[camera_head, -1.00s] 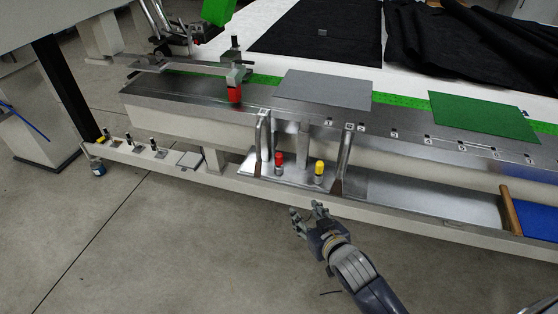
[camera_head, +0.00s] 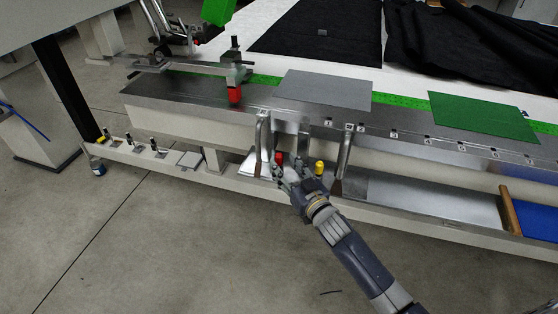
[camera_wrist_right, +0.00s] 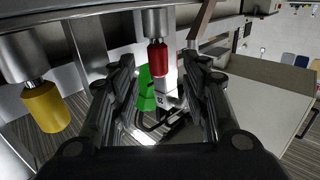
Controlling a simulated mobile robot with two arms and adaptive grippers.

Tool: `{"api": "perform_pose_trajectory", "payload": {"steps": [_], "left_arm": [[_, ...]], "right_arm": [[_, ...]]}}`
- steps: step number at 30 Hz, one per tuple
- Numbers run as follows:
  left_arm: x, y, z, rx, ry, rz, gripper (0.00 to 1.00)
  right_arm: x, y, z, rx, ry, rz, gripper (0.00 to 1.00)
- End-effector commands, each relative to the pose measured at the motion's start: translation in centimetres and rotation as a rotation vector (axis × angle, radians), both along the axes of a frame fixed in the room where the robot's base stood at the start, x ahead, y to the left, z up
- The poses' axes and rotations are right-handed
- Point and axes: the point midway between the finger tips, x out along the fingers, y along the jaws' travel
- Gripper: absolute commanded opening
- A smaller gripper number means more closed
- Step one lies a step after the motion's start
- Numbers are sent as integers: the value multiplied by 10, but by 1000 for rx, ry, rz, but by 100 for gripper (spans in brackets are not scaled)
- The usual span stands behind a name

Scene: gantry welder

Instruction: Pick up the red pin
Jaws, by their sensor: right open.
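The red pin (camera_head: 279,158) stands on the lower metal shelf, its lower part hidden by my right gripper. In the right wrist view the red pin (camera_wrist_right: 158,60) shows its red cap and grey metal body. My right gripper (camera_head: 285,169) reaches the shelf from the front. In the right wrist view the right gripper (camera_wrist_right: 160,78) is open, with one finger on each side of the pin's red cap and visible gaps between. The left gripper is not in view.
A yellow-capped pin (camera_head: 319,167) stands just right of my right gripper; the yellow pin (camera_wrist_right: 45,105) is also close in the wrist view. Bent metal handles (camera_head: 346,150) flank the pins. The bench top (camera_head: 180,91) overhangs the shelf.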

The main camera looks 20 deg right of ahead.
Motion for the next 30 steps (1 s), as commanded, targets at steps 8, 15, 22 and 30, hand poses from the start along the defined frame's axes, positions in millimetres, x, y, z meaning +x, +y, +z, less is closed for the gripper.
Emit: {"api": "perform_pose_trajectory", "payload": {"steps": [8,15,22,30], "left_arm": [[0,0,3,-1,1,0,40],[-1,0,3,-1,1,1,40],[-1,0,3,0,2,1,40],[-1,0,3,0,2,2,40]], "right_arm": [[36,5,-2,1,-1,-1,43],[46,7,-4,0,1,-1,43],[46,7,-4,0,1,-1,22],[46,7,-3,0,0,-1,0]]}}
